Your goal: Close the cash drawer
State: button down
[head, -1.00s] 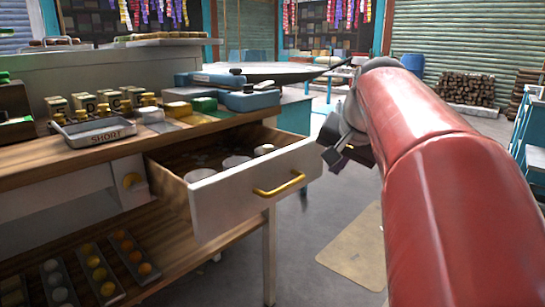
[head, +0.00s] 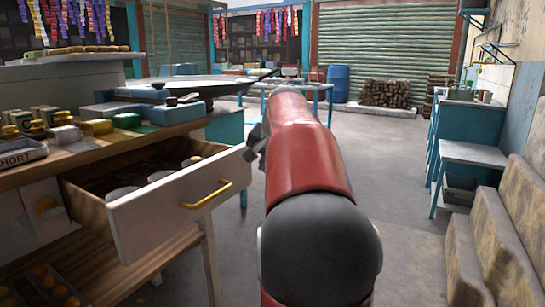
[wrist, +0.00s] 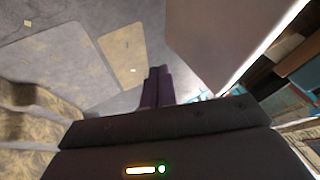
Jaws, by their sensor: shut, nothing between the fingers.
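The cash drawer (head: 150,222) is pulled well out of the wooden counter on the left in the head view. It has a white front with a gold handle (head: 207,194), and several round white cups sit inside. My gripper (head: 250,150) is at the far right end of the drawer front, partly hidden behind my red arm. In the wrist view the fingers (wrist: 158,85) are together and empty. A large plain panel (wrist: 215,40), seemingly the drawer front, is close to their right. I cannot tell whether they touch it.
The counter top holds a tray marked SHORT (head: 20,152), small boxes and a blue scale (head: 165,108). A teal side table (head: 470,155) and stepped blocks (head: 490,235) stand on the right. The floor (head: 405,200) between is clear.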

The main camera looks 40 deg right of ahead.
jog(key=shift+w+a+r, duration=0.1)
jog(key=shift+w+a, duration=0.2)
jog(key=shift+w, duration=0.35)
jog(key=shift+w+a, duration=0.25)
jog(key=shift+w, duration=0.35)
